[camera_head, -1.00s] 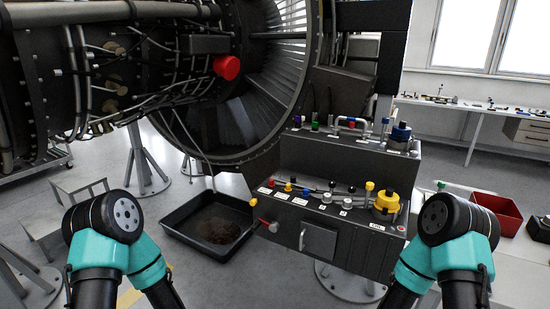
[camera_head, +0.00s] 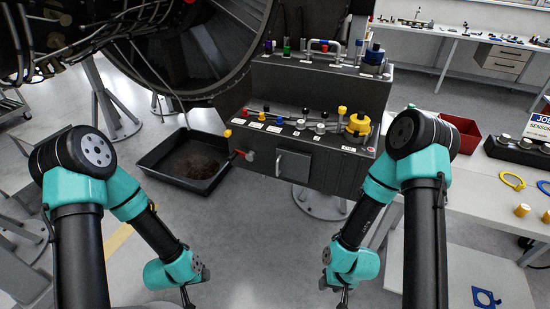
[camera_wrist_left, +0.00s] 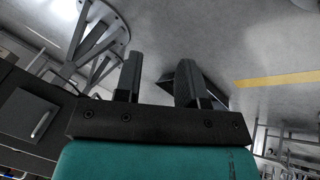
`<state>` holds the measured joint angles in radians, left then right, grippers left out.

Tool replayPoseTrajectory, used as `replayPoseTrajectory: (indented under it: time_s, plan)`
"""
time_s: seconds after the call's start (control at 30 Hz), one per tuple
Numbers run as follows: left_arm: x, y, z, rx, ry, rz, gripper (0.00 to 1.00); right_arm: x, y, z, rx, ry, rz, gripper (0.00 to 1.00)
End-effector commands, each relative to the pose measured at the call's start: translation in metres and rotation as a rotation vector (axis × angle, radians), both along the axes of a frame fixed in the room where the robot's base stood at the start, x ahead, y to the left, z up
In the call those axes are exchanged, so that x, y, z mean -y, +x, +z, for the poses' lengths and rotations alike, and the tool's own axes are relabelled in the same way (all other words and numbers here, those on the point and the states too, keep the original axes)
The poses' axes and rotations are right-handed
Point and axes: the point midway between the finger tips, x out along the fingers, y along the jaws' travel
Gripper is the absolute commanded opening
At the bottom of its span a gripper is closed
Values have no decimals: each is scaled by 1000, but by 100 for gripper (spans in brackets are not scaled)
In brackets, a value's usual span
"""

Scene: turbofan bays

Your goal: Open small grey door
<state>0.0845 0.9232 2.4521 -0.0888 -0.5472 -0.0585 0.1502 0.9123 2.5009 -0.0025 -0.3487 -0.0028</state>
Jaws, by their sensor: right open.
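The small grey door (camera_head: 293,165) is on the front of the dark control box, below its row of coloured knobs. It looks closed, with a light upright handle (camera_head: 280,161) at its left side. The door also shows at the left of the left wrist view (camera_wrist_left: 28,120). My left gripper (camera_head: 187,297) hangs low, left of and below the door, apart from it. Its two fingers (camera_wrist_left: 158,76) are spread with nothing between them. My right gripper (camera_head: 343,298) is at the bottom edge, right of and below the door. It is open, and its fingertips are partly cut off.
A black drip tray (camera_head: 150,160) lies on the floor left of the box, under the engine (camera_head: 190,60). A red-handled lever (camera_head: 240,154) sticks out near the door. A white table (camera_head: 470,185) with a red bin (camera_head: 462,130) stands at right. Floor before the box is clear.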

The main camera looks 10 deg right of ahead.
Motion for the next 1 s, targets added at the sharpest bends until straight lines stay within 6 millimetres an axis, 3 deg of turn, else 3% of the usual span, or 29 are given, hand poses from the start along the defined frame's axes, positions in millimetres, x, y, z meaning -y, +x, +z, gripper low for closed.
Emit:
replayPoseTrajectory:
  time_s: [0.1, 0.2, 0.4, 0.5, 0.63, 1.0]
  plan:
    - [30, 56, 19, 248, -6, -91, 36, 0, 0, 0, 0, 0, 0, 43]
    - [60, 99, 45, 468, -24, -164, 36, 0, 0, 0, 0, 0, 0, 43]
    - [128, 163, 113, 901, -86, -281, 36, 0, 0, 0, 0, 0, 0, 43]
    - [157, 178, 145, 1076, -127, -316, 36, 0, 0, 0, 0, 0, 0, 43]
    - [179, 186, 172, 1214, -164, -337, 36, 0, 0, 0, 0, 0, 0, 43]
    - [184, 188, 180, 1254, -175, -340, 36, 0, 0, 0, 0, 0, 0, 43]
